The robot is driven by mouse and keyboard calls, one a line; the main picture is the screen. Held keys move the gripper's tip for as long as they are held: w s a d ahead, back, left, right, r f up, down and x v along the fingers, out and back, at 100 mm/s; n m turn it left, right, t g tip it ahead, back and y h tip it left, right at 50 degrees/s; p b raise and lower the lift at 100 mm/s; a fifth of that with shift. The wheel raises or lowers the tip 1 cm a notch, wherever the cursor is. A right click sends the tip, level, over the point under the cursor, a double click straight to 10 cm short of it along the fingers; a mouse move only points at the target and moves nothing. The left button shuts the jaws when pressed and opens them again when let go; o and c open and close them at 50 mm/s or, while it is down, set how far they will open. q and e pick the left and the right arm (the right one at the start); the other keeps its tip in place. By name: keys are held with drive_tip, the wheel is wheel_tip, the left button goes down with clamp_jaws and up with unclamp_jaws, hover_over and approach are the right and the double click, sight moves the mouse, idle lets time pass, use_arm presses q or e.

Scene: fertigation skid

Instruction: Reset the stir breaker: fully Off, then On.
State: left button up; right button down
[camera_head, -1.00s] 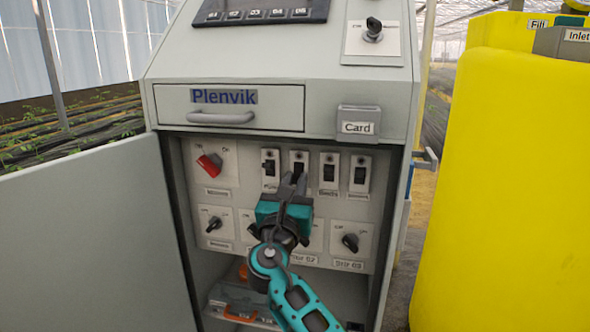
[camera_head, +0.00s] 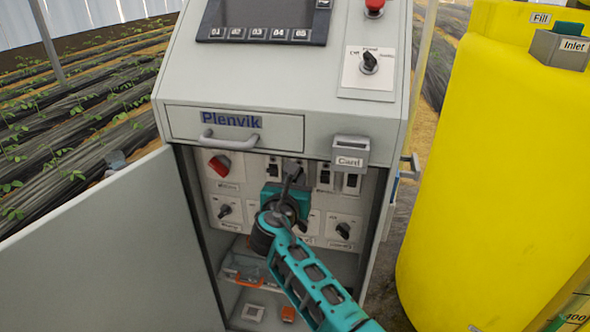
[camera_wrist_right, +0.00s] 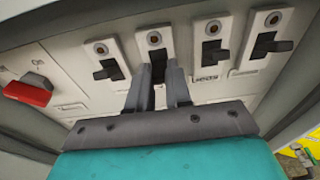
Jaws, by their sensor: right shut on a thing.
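Four-way row of breakers sits inside the open cabinet, each a white plate with a black toggle. The second breaker from the left (camera_wrist_right: 154,40) has my right gripper (camera_head: 289,178) at it; in the right wrist view the gripper (camera_wrist_right: 158,76) has its grey fingertips closed on the black toggle (camera_wrist_right: 158,62). The fingers hide the breaker's label and part of the toggle, so I cannot read its name or tell its setting. The first breaker (camera_wrist_right: 107,62), third breaker (camera_wrist_right: 212,46) and fourth breaker (camera_wrist_right: 266,40) stand free beside it. My left gripper is out of view.
A red rotary switch (camera_head: 219,165) is left of the breakers, with black rotary switches (camera_head: 343,231) below. The cabinet door (camera_head: 100,250) stands open at left. A drawer (camera_head: 235,131) and a card holder (camera_head: 350,150) are above. A yellow tank (camera_head: 480,170) stands at right.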

drive_tip(key=shift+r+g+p, duration=0.25)
drive_tip(key=shift+g+p, duration=0.15)
drive_tip(key=shift+p, duration=0.05)
idle(0.3)
drive_tip(key=c, duration=1)
unclamp_jaws()
drive_tip(key=shift+f, duration=0.1)
drive_tip(key=shift+c, duration=0.2)
